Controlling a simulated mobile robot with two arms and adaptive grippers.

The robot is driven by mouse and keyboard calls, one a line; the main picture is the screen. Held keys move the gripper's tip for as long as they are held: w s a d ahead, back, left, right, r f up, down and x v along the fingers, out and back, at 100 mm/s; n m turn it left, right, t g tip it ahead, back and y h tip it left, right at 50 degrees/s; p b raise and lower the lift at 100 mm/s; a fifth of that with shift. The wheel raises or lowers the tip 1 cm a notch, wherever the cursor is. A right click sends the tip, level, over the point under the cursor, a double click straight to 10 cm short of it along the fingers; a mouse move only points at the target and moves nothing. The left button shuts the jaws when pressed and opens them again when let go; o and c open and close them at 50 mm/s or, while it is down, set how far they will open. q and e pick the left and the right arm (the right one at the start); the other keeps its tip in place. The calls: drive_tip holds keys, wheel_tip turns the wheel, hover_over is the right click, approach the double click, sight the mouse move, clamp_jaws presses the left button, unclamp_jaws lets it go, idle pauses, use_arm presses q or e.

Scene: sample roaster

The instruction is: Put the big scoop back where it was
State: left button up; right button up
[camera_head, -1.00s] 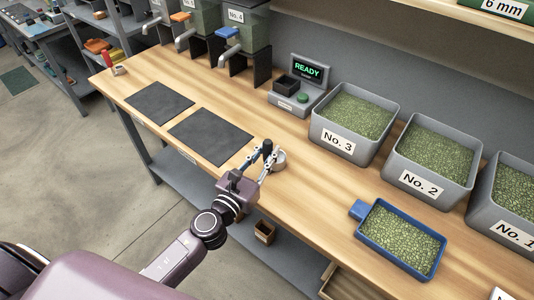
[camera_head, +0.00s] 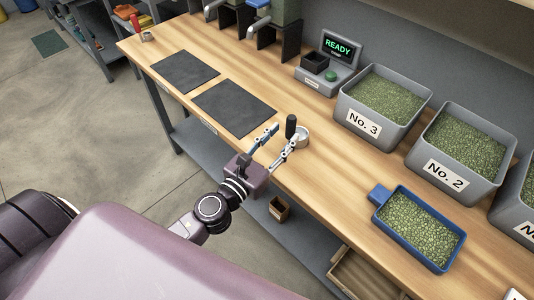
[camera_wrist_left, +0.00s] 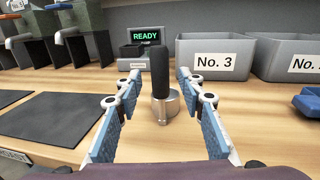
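The scoop with a round metal cup (camera_head: 302,136) and an upright black handle (camera_head: 291,126) stands on the wooden bench near its front edge. In the left wrist view the black handle (camera_wrist_left: 159,72) rises straight up from the metal cup (camera_wrist_left: 168,103), in the middle of the picture. My left gripper (camera_head: 287,135) is open, its fingers pointing at the scoop. In the left wrist view the fingers (camera_wrist_left: 159,80) show on either side of the handle with clear gaps, holding nothing. My right gripper is out of view.
Grey bins of green beans, No. 3 (camera_head: 362,124) and No. 2 (camera_head: 445,175), stand behind. A blue handled tray of beans (camera_head: 378,194) lies right. Two dark mats (camera_head: 234,108) lie left; a scale (camera_head: 322,80) reads READY. Bare wood surrounds the scoop.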

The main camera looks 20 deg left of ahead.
use_arm(q)
drive_tip(key=s+a+b, duration=0.1)
drive_tip(key=s+b, duration=0.1)
drive_tip(key=s, duration=0.5)
drive_tip(key=shift+s+a+b, duration=0.2)
drive_tip(key=shift+s+b, duration=0.1)
drive_tip(key=shift+b, duration=0.1)
drive_tip(key=shift+a, duration=0.1)
